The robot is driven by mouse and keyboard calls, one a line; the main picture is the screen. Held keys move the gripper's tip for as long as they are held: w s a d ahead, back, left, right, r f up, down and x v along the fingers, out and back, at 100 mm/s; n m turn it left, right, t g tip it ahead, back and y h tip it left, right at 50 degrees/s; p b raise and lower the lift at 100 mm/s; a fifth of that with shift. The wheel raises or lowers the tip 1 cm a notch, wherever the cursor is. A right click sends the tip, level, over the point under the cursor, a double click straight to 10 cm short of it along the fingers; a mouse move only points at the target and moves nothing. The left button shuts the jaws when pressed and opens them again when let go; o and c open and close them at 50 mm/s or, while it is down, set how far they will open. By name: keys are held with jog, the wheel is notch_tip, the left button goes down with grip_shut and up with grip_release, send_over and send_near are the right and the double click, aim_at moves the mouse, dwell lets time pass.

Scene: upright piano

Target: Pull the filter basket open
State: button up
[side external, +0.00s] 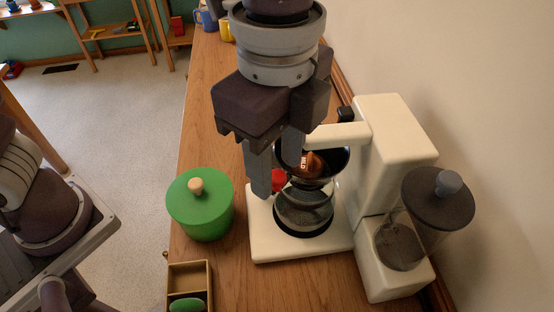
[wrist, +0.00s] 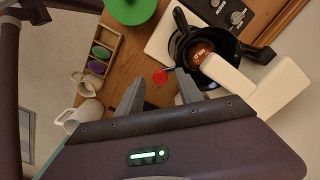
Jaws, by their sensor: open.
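The white coffee maker (side external: 375,150) stands on the wooden counter. Its black filter basket (side external: 340,160) sits under the white top arm, above a glass carafe (side external: 303,210). A brown disc with white lettering shows in the basket; the basket also shows in the wrist view (wrist: 180,43). A red knob (wrist: 160,76) sits beside the basket, apparently joined to it by a short dark stem. It is partly hidden behind my fingers in the side view (side external: 278,181). My gripper (wrist: 160,80) is open, pointing down, with the knob between its fingertips in the wrist picture. Contact cannot be told.
A green canister (side external: 201,210) stands left of the coffee maker. A wooden tray (side external: 190,270) with coloured ovals lies in front. A grinder with a dark lid (side external: 438,200) stands at right. White cups (wrist: 85,85) are at the wrist view's left. A wall runs behind the machine.

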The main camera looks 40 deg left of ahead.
jog(key=shift+f, duration=0.4)
jog(key=shift+c, duration=0.4)
grip_shut()
jog(key=shift+r, duration=0.1)
dwell(0.7)
